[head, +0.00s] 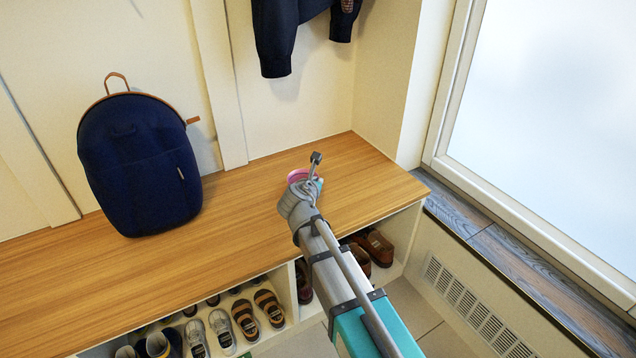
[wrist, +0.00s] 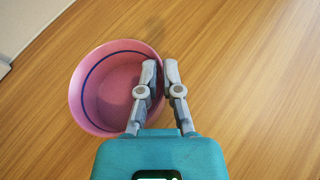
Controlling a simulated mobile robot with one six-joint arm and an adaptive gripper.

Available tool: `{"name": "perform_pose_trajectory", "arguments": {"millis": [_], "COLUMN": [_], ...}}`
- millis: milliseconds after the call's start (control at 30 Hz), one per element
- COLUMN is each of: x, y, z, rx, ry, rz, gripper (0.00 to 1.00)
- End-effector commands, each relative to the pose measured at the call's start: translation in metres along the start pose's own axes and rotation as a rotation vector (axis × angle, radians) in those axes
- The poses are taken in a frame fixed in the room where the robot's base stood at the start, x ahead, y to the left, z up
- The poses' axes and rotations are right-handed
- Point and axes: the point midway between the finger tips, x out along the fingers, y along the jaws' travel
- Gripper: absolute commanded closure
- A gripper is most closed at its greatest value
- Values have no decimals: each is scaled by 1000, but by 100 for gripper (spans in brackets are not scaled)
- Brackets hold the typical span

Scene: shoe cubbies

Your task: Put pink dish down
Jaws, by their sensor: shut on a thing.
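The pink dish (wrist: 95,108) is a round bowl with a dark blue ring inside. It shows at the left in the wrist view, over the wooden bench top. My gripper (wrist: 160,66) is shut on the dish's right wall, one finger inside the bowl and the other outside. In the head view a small part of the pink dish (head: 298,175) shows past my gripper (head: 316,178), above the right part of the wooden bench (head: 245,215). My arm hides most of it there. I cannot tell whether the dish touches the bench.
A dark blue backpack (head: 140,165) stands on the bench at the left. Shoes (head: 220,328) fill the cubbies below. A dark jacket (head: 277,35) hangs above. The bench top between backpack and dish is clear. A window (head: 560,120) is at the right.

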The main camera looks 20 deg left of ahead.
Motion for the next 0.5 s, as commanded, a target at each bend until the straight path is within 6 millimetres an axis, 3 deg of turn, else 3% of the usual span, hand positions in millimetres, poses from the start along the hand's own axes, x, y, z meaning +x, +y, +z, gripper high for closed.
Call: {"name": "perform_pose_trajectory", "arguments": {"millis": [33,200,500], "x": [0,0,0], "y": [0,0,0], "z": [-1,0,0], "rx": [0,0,0], "ry": [0,0,0], "rz": [0,0,0], "gripper": [90,58,57]}}
